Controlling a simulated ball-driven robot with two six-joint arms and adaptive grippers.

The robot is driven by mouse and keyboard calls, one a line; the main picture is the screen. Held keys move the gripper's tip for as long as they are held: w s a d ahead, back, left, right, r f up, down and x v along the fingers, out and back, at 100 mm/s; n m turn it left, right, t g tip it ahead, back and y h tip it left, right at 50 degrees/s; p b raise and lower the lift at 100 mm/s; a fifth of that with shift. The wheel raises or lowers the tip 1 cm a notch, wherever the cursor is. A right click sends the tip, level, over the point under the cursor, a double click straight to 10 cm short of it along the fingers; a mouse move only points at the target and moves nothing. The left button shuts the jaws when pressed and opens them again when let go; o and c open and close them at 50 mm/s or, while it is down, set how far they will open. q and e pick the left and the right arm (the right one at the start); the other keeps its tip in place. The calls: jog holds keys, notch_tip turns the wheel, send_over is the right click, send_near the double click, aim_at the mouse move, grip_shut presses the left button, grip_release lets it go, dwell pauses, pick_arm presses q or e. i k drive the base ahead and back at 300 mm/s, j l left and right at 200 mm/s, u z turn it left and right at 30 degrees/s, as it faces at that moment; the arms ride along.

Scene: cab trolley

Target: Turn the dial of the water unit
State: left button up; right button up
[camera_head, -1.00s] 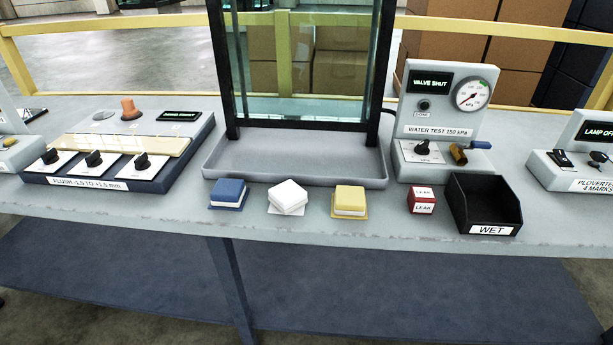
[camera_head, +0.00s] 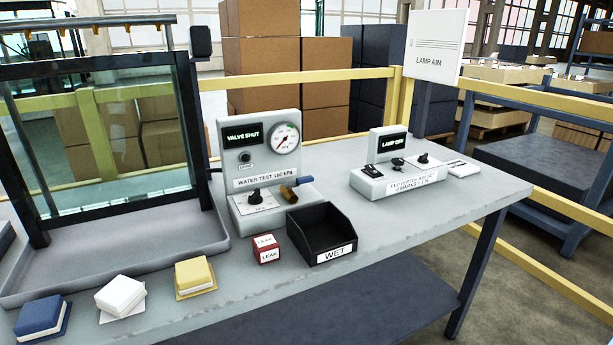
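The water unit (camera_head: 264,164) is a pale grey box with an upright panel on the table, left of the picture's middle. Its display (camera_head: 243,136) reads "VALVE SHUT", and a round gauge (camera_head: 286,138) sits beside it. The black dial (camera_head: 256,196) is on the lower front ledge, on a white plate. The label reads "WATER TEST 150 kPa". Neither of my grippers shows in the head view.
A black "WET" bin (camera_head: 321,216) and a red "LEAK" block (camera_head: 265,250) stand in front of the unit. A lamp unit (camera_head: 398,178) is to the right. A glass-framed tank (camera_head: 100,150) stands left. Blue, white and yellow pads (camera_head: 194,276) lie near the front edge.

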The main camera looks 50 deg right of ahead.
aim_at(255, 198)
jog(key=l+z, duration=0.1)
jog(key=z, duration=1.15)
